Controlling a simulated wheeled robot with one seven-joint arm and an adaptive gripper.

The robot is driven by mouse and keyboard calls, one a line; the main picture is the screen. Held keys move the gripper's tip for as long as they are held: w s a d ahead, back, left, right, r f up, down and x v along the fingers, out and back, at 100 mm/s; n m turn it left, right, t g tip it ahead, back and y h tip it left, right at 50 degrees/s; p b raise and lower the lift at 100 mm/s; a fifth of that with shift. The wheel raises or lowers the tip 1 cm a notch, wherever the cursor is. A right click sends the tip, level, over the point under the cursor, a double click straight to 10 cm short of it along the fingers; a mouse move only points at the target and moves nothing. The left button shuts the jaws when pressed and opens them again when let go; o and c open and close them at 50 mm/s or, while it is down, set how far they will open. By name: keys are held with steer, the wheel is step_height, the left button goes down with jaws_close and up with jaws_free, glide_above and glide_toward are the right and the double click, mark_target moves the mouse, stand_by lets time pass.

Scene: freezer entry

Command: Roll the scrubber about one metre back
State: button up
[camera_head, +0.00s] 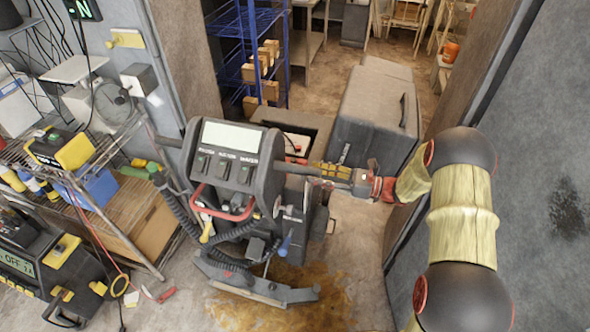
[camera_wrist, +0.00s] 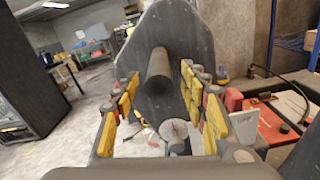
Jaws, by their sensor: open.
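The scrubber (camera_head: 240,175) stands in the doorway, its grey control panel with a pale screen facing me. Its squeegee bar sits low at the near side, over a brown stain on the floor. My gripper (camera_head: 328,174) is at the right side of the scrubber's panel, by a dark handle bar. In the wrist view the handle bar (camera_wrist: 159,68) points toward me from a dark plate, between the yellow-padded fingers of my gripper (camera_wrist: 160,110). The fingers are spread apart and I see no contact with the bar.
A wire shelf (camera_head: 100,190) with boxes and tools stands close on the left. A grey wall (camera_head: 545,200) is on the right. Blue racking (camera_head: 250,50) and a grey bin (camera_head: 375,115) stand beyond the scrubber. Cables and small tools lie on the floor at lower left.

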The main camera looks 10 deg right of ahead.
mark_target(299, 170)
steer(key=b+x, duration=0.1)
steer(key=x, duration=0.5)
steer(key=shift+w+a, duration=0.1)
steer(key=shift+a, duration=0.2)
steer(key=shift+c, duration=0.8)
jaws_close()
